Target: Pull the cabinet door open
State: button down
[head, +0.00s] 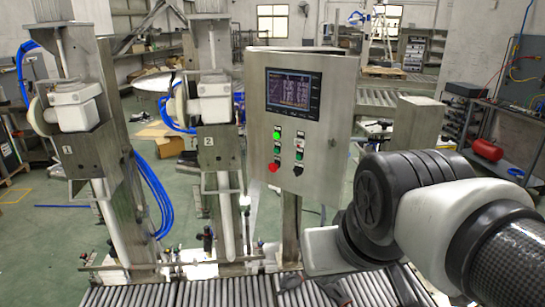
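The grey metal control cabinet (335,110) stands on a post in the middle of the head view. Its door (262,125) faces me and carries a dark screen (293,91), green and red buttons and a small dark knob or latch (298,171). The door looks shut, but I cannot tell whether there is a narrow gap at its edge. My arm comes in from the right, in front of the cabinet's lower right side. Dark parts below its white end link look like my gripper (335,289), low and apart from the door. Its fingers are too unclear to read.
A roller conveyor (180,293) runs along the bottom. Two filling columns, marked 1 (75,110) and 2 (215,110), with blue hoses stand left of the cabinet. A bench with a red cylinder (487,149) is at the right. Green floor shows behind.

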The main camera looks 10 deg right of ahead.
aim_at(322, 179)
jog(key=i+l, duration=0.15)
jog(key=l, duration=0.2)
jog(key=i+l, duration=0.15)
jog(key=l, duration=0.2)
jog(key=i+l, duration=0.2)
jog(key=l, duration=0.15)
jog(key=i+l, duration=0.15)
jog(key=l, duration=0.25)
jog(key=i+l, duration=0.15)
jog(key=l, duration=0.2)
